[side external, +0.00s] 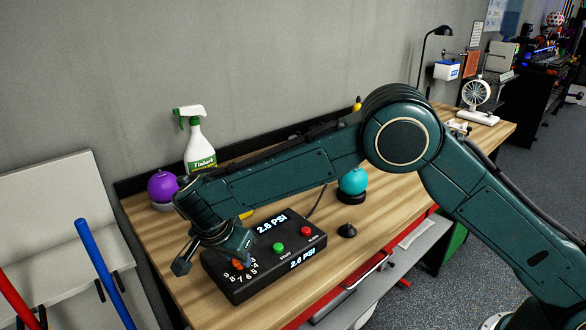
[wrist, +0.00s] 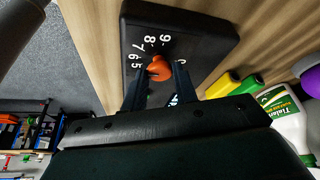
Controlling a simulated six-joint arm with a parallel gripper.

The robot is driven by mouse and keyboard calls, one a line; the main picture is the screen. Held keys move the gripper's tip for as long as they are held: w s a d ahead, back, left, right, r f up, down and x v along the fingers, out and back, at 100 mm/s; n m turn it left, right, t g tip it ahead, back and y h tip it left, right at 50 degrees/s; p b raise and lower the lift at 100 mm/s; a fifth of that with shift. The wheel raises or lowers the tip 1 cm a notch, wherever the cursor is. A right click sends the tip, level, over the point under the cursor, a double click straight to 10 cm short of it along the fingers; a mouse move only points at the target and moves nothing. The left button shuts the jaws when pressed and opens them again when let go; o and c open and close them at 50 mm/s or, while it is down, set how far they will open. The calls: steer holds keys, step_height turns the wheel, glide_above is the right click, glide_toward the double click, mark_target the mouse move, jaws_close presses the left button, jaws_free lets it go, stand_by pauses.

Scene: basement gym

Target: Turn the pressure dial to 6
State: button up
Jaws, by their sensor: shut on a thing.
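The pressure dial is an orange-red knob (wrist: 159,69) on a black control box (side external: 262,283). White numbers 5 to 9 show around it in the wrist view; the others are hidden by my fingers or too small to read. My gripper (wrist: 157,82) is shut on the knob, with one dark finger on each side. In the side external view my gripper (side external: 220,255) reaches down over the box's left end and partly covers the dial. The box's lit displays read about 2.6 or 2.8 PSI; the last digit is hard to tell. I cannot tell which number the knob points to.
A green button (side external: 278,247) and a red button (side external: 306,231) sit on the box, right of the dial. A spray bottle (side external: 200,150), a purple ball (side external: 162,186) and a teal ball (side external: 353,181) stand behind.

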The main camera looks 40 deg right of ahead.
steer(key=shift+m, duration=0.3)
steer(key=o, duration=1)
steer(key=shift+c, duration=0.2)
steer(key=shift+r, duration=0.1)
steer(key=v, duration=0.7)
steer(key=shift+r, duration=0.2)
steer(key=shift+w, duration=0.1)
